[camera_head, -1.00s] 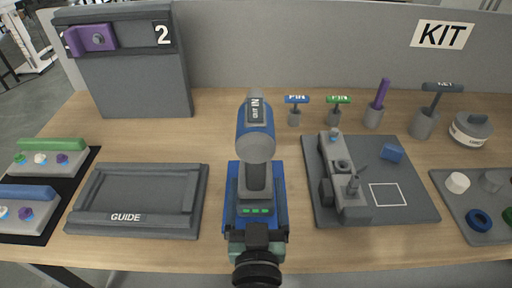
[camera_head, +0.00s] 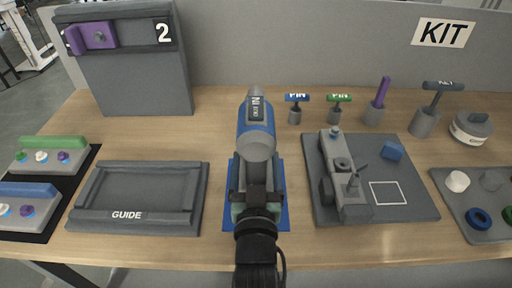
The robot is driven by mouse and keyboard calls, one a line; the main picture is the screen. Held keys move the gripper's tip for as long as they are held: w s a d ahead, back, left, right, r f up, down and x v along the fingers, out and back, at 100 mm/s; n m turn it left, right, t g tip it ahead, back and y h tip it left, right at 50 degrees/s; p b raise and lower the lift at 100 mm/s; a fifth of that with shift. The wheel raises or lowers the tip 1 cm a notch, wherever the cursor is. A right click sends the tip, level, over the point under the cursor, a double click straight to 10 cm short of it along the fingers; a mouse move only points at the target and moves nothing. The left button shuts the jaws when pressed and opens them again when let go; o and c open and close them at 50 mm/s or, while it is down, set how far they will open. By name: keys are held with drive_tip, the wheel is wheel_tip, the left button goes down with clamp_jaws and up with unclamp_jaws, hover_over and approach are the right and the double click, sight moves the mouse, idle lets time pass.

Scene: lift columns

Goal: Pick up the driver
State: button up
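No fingertips show clearly, so I cannot see whether my gripper is open or shut. Nothing touches the purple handle.
Blue (camera_head: 297,98) and green (camera_head: 339,98) PIN handles stand left of it, a KEY handle (camera_head: 438,86) right. A grey fixture plate (camera_head: 405,207) lies in front. A GUIDE tray (camera_head: 150,224) is left, a parts tray (camera_head: 490,234) right. A panel (camera_head: 140,80) stands behind.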

clamp_jaws()
idle(1.1)
drive_tip(key=shift+r, duration=0.25)
